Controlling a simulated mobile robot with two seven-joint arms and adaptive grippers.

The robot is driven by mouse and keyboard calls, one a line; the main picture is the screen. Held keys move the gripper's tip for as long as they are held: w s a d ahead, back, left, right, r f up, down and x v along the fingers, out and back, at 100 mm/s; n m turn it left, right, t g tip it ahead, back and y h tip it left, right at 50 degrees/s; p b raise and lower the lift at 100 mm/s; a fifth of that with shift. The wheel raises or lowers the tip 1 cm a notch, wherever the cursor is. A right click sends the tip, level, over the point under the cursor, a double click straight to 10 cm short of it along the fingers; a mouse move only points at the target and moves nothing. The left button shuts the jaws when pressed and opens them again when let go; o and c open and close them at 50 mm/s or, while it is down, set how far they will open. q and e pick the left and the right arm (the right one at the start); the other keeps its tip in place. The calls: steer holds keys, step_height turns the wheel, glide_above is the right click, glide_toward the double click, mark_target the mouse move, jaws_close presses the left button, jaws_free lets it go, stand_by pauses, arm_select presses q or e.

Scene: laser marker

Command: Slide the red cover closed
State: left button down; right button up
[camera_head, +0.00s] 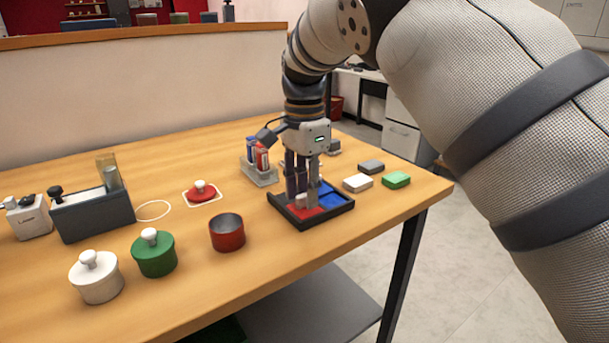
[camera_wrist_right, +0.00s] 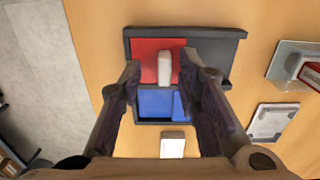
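The red cover (camera_wrist_right: 146,52) is a flat panel with a pale upright handle (camera_wrist_right: 165,68). It lies in the upper-left part of the dark tray (camera_wrist_right: 236,34) in the wrist view, with bare dark tray to its right. A blue panel (camera_wrist_right: 156,103) is below it. In the head view the tray (camera_head: 345,209) sits near the table's right end, the red cover (camera_head: 296,215) towards the front. My right gripper (camera_wrist_right: 160,70) is open, one finger on each side of the handle; a gap shows on both sides. In the head view the gripper (camera_head: 303,194) points down and partly hides the handle. My left gripper is out of view.
A rack with tubes (camera_head: 262,177) stands just behind the tray. White (camera_head: 357,183), green (camera_head: 396,180) and grey (camera_head: 371,167) blocks lie to its right. A red cup (camera_head: 227,233) stands left; a red lid (camera_head: 202,192) lies behind it. The table edge is close in front.

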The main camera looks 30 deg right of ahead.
mark_target(305, 196)
step_height(305, 196, up, 11)
stand_by(0.5)
